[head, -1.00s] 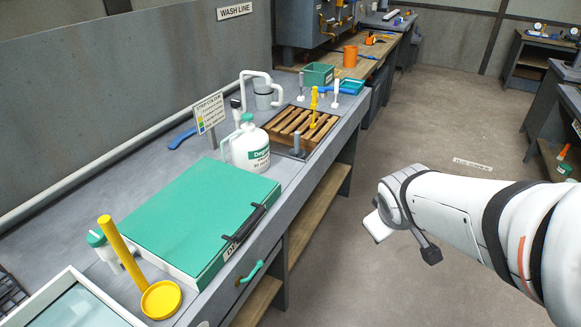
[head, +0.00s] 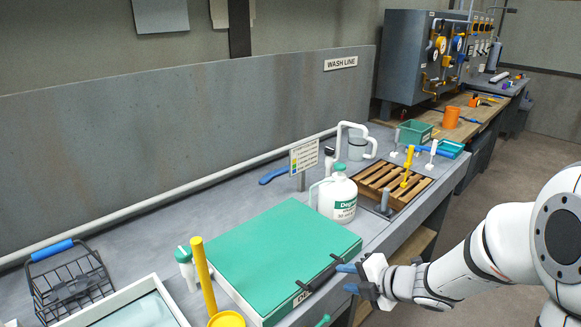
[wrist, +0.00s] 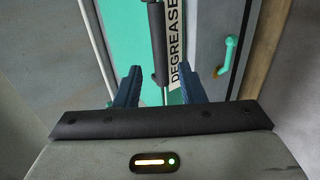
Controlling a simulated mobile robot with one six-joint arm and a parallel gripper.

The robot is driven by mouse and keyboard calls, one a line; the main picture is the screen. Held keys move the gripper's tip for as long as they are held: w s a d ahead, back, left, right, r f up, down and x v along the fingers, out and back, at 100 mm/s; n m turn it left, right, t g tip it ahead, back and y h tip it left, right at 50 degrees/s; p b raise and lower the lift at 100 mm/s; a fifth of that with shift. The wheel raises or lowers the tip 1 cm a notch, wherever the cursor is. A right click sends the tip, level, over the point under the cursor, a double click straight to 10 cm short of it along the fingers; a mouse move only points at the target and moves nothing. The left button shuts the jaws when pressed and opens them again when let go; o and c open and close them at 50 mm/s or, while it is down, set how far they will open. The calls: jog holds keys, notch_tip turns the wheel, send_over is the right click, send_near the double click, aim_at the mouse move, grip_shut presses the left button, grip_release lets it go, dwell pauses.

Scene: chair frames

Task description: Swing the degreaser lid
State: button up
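The degreaser lid (head: 270,250) is a flat teal panel lying closed on its box on the bench. A black bar handle (head: 322,276) runs along its front edge, above a label partly reading "DEGREASE" (wrist: 178,45). My gripper (head: 347,278) is open with two blue fingers, just right of the handle's far end and seemingly short of it. In the wrist view the handle (wrist: 158,40) lies ahead, its lower end in line with the gap between the fingers (wrist: 160,88). Nothing is held.
A white degreaser jug (head: 337,197) stands behind the lid's right corner. A yellow upright handle (head: 203,275) and a wire basket (head: 75,285) are on the left. A slatted wooden rack (head: 385,180) is beyond the jug. A green lever (wrist: 229,55) is on the front panel.

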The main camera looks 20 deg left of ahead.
aim_at(329, 276)
jog(key=b+x, duration=0.3)
jog(key=x, duration=0.4)
jog(key=shift+a+f+b, duration=0.15)
jog(key=shift+f+b, duration=0.2)
jog(key=shift+f, duration=0.05)
jog(key=shift+w+r, duration=0.1)
jog(key=shift+r, duration=0.1)
jog(key=shift+c, duration=0.6)
jog(key=shift+r, duration=0.1)
grip_shut()
jog(key=r+p, duration=0.5)
jog(key=a+r+p, duration=0.1)
jog(key=r+p, duration=0.1)
jog(key=r, duration=0.1)
jog(key=shift+w, duration=0.2)
jog(key=shift+r, duration=0.1)
jog(key=w+a+r+p, duration=0.1)
jog(key=a+r+p, duration=0.2)
jog(key=r+p, duration=0.4)
jog(key=shift+w+r, duration=0.15)
